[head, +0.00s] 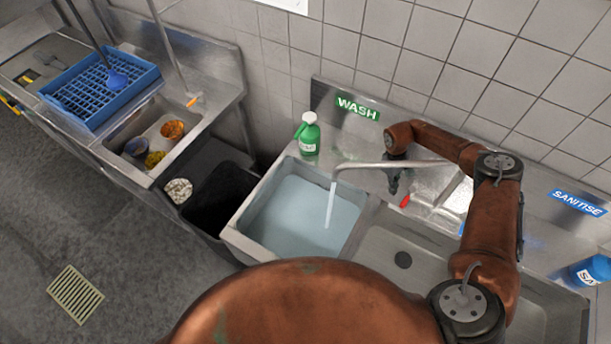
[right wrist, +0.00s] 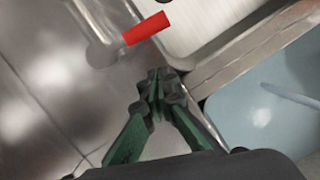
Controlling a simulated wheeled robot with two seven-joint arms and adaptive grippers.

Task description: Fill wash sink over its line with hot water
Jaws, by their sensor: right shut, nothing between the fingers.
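The wash sink (head: 237,236) stands under the green WASH sign (head: 358,108) and holds pale blue water (head: 298,214). I cannot make out a fill line on its walls. A steel spout (head: 375,164) reaches over it, and a stream (head: 331,203) runs from it into the water. A red tap handle (head: 405,200) is beside my right gripper (head: 394,184). In the right wrist view that gripper (right wrist: 157,77) is shut and empty, with its tips apart from the red handle (right wrist: 146,28). The water also shows there (right wrist: 258,112). My left gripper is out of view.
A green bottle (head: 308,134) stands at the wash sink's back left corner. An empty sink with a drain (head: 403,260) adjoins on the right. A dark bin (head: 222,196) is at left. A blue bottle (head: 589,271) stands far right near the SANITISE sign (head: 580,202).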

